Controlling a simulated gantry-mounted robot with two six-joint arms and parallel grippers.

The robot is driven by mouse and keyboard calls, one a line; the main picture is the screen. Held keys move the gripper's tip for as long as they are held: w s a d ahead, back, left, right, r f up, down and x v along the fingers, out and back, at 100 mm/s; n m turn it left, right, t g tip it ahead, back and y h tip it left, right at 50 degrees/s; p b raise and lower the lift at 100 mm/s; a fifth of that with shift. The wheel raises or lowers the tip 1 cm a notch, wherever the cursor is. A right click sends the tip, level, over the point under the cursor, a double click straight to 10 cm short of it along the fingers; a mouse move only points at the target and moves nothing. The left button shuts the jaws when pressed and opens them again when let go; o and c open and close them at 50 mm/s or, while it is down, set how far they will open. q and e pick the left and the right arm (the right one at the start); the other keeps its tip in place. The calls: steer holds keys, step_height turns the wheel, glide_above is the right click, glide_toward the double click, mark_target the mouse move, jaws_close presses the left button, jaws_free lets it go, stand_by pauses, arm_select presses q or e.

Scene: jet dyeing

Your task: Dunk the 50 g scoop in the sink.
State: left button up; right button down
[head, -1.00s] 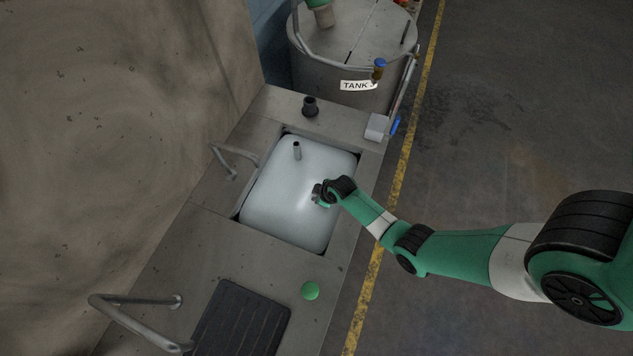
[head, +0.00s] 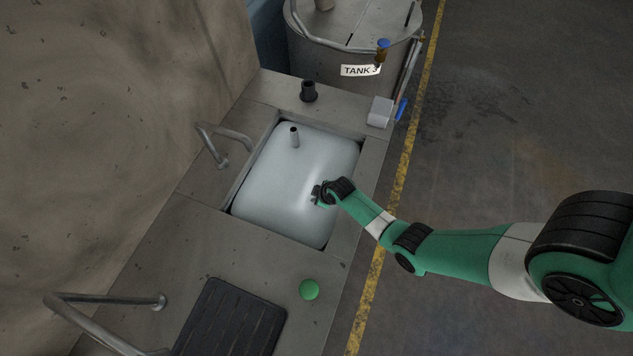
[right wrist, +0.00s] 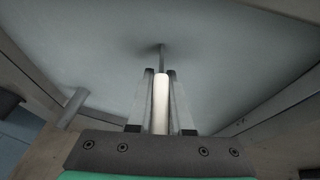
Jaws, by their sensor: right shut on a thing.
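The sink (head: 240,190) is a square basin in the steel counter, and a pale, smooth surface fills it. My right gripper (head: 317,194) is over the right side of this surface. In the right wrist view my right gripper (right wrist: 161,100) is shut on the white handle of the scoop (right wrist: 161,98). A thin grey stem runs from the handle to a dark patch on the pale surface. The scoop's bowl cannot be made out, and I cannot tell whether it is under the surface. My left gripper is not in view.
A black ribbed mat (head: 230,322) and a green button (head: 309,289) are in front. A tank (head: 345,50) stands behind, with open floor right.

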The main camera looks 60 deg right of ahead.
steer(key=shift+w+d+b, duration=0.15)
steer(key=shift+d+b, duration=0.4)
steer(key=shift+d, duration=1)
steer(key=shift+a+r, duration=0.1)
steer(key=shift+a+p, duration=0.65)
steer(key=shift+a, duration=0.8)
steer(key=shift+d, duration=0.1)
